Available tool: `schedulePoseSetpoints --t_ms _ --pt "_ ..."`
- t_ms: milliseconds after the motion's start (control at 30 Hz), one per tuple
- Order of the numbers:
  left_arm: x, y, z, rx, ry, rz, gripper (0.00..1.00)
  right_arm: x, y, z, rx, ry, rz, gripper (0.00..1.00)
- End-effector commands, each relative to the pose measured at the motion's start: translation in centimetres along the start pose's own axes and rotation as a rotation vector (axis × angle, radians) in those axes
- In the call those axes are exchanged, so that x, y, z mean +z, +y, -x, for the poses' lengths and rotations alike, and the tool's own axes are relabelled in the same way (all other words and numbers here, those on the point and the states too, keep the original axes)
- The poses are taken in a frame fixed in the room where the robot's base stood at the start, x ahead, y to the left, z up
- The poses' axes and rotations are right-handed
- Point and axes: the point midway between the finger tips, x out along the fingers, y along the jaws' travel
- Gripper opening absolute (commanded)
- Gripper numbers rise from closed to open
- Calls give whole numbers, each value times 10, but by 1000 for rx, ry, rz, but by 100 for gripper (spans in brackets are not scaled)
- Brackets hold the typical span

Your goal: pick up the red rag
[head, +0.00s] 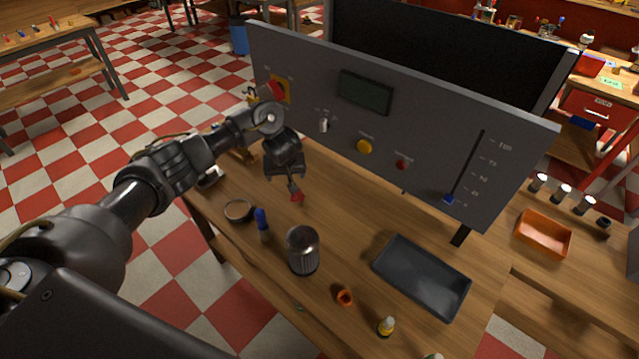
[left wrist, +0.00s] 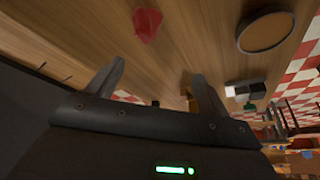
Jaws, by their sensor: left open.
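The red rag (head: 297,196) is a small crumpled red piece on the wooden table, just below my left gripper in the head view. In the left wrist view the rag (left wrist: 147,25) lies on the wood beyond the fingertips, nearer the left finger in the picture, with a gap to both. My left gripper (head: 286,178) is over the table in front of the grey panel. In the left wrist view its two fingers (left wrist: 160,78) stand apart with nothing between them. My right gripper is not in view.
The grey control panel (head: 430,135) stands close behind my left gripper. A round dish (head: 238,211), a blue-capped item (head: 261,218), a metal canister (head: 302,250), an orange ring (head: 345,296) and a dark tray (head: 421,277) are on the table. Bare wood lies right of the rag.

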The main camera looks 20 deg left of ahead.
Motion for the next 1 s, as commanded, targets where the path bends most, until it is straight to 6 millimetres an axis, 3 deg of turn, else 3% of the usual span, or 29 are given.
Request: schedulePoseSetpoints --t_ms 100,267,700,1000 --pt "14 12 13 22 -15 -13 80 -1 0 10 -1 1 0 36" --pt "20 17 14 30 -20 -16 80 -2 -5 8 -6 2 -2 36" --pt "22 20 -38 31 -19 -15 80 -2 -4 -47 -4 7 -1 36" --pt "20 20 -42 30 -18 -17 80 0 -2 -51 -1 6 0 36"
